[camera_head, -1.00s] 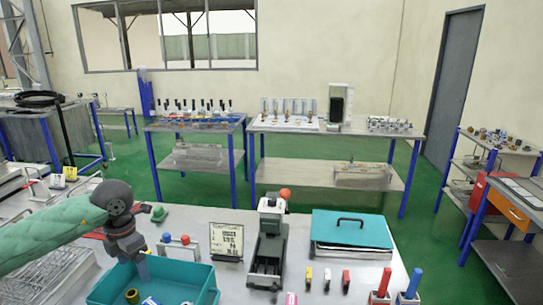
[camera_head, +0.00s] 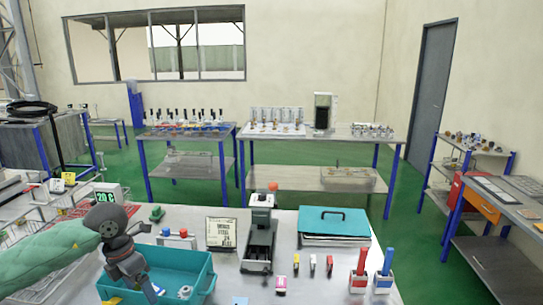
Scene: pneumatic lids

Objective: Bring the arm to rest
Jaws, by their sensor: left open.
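My left arm (camera_head: 45,263) comes in from the left in a green sleeve. My left gripper (camera_head: 146,290) is open, pointing down over the left part of a teal bin (camera_head: 205,278), in front of its inside. I cannot make out anything between its fingers. A small whitish part (camera_head: 184,292) lies in the bin to the right of the gripper. My right gripper is not in view.
Right of the bin stand a sign card (camera_head: 221,233), a black-and-white device (camera_head: 258,243) and a teal lid with a handle (camera_head: 333,222). Red (camera_head: 359,271) and blue (camera_head: 384,271) upright items stand at front right.

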